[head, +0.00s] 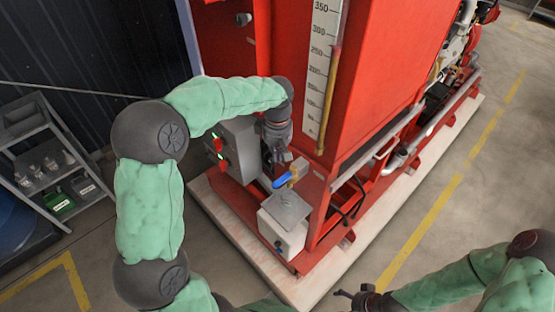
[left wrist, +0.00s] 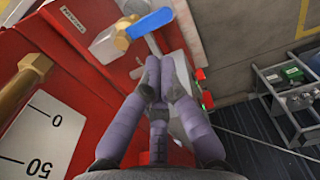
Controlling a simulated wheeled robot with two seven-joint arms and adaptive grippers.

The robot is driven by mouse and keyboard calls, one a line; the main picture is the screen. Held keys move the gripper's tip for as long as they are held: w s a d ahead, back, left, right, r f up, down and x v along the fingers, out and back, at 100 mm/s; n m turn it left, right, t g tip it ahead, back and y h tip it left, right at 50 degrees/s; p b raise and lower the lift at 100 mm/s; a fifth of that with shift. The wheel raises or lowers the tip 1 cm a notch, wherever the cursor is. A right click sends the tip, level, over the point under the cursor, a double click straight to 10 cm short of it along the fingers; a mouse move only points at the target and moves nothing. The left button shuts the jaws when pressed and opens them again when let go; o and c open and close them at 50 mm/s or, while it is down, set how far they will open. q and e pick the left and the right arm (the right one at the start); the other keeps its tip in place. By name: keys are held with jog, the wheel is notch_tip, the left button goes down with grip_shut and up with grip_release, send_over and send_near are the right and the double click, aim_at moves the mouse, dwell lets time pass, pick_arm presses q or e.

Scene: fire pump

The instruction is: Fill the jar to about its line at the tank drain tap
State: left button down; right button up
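The drain tap has a blue lever (head: 283,180) and a brass body at the tank's lower corner. The lever also shows near the top of the left wrist view (left wrist: 150,23). My left gripper (head: 274,158) is close beside the tap, pointing down. In the left wrist view its fingertips (left wrist: 160,62) are nearly together, just short of the lever; I see nothing held between them. No jar shows at the tap. My right gripper (head: 358,296) is low, away from the tank; its fingers are unclear.
Below the tap, a grey metal plate (head: 287,206) tops a white box (head: 290,237). The red tank (head: 385,75) carries a level scale (head: 321,65). A grey control box (head: 240,145) is beside my left gripper. A green bin (head: 60,203) sits on the rack. The floor at the right is clear.

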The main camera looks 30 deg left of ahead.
aim_at(276, 184)
pick_arm(q)
notch_tip(276, 184, down, 12)
jog(key=shift+f+p, duration=0.1)
jog(key=shift+p, duration=0.25)
dwell(0.4)
jog(key=f+t+b, duration=0.1)
jog(key=b, duration=0.2)
jog(key=f+t+h+b, duration=0.1)
jog(key=t+b, duration=0.1)
jog(key=b, duration=0.1)
jog(key=shift+s+a+f, duration=0.1)
jog(key=shift+s+a, duration=0.05)
jog(key=shift+s, duration=0.25)
jog(key=shift+f+b, duration=0.3)
jog(key=shift+b, duration=0.55)
jog(key=shift+r, duration=0.2)
dwell(3.5)
jog(key=shift+r+p, duration=0.55)
jog(key=shift+r, duration=0.25)
